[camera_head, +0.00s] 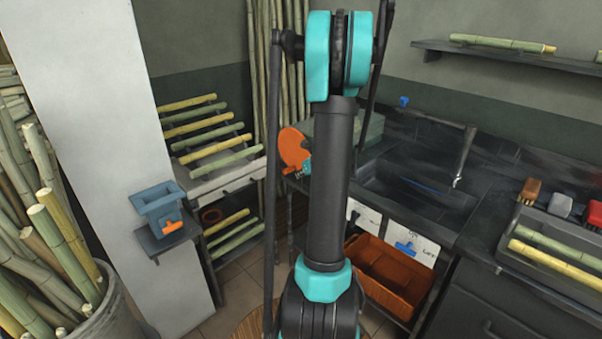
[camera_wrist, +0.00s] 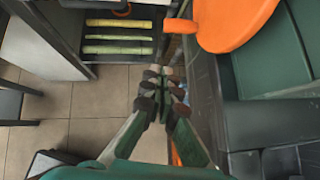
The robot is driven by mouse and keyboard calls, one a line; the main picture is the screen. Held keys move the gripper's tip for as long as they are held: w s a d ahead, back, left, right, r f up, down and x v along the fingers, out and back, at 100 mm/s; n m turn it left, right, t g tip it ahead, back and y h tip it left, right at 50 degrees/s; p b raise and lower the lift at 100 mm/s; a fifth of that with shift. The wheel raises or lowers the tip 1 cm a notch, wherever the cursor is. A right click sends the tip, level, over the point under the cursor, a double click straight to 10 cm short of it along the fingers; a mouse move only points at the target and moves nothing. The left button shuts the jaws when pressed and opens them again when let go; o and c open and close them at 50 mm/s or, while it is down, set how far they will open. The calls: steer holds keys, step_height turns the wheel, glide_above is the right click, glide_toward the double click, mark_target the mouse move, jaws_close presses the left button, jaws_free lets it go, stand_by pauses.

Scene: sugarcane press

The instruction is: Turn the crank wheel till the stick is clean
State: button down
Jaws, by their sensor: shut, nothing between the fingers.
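The crank wheel (camera_head: 293,148) is an orange disc standing at the left end of the counter, partly behind my arm. In the wrist view the orange wheel (camera_wrist: 235,22) fills the top right, with an orange handle (camera_wrist: 181,26) at its left side. My gripper (camera_wrist: 163,84) is shut and empty, below and left of the wheel in that view, apart from the handle. In the head view it is mostly hidden by my arm. The green press body (camera_wrist: 270,65) lies under and right of the wheel. I cannot see a stick in the press.
A rack of green and yellow canes (camera_head: 205,130) stands left of the wheel. An orange crate (camera_head: 385,275) sits under the counter, below a sink (camera_head: 410,195). A tray (camera_head: 560,240) with canes and brushes is at the right. Tiled floor (camera_wrist: 90,120) is free beside the counter.

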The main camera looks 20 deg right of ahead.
steer(key=w+a+f, duration=0.1)
steer(key=w+f, duration=0.3)
steer(key=w, duration=0.4)
steer(key=shift+w+a+f, duration=0.2)
steer(key=shift+w+f, duration=0.1)
steer(key=shift+w, duration=0.1)
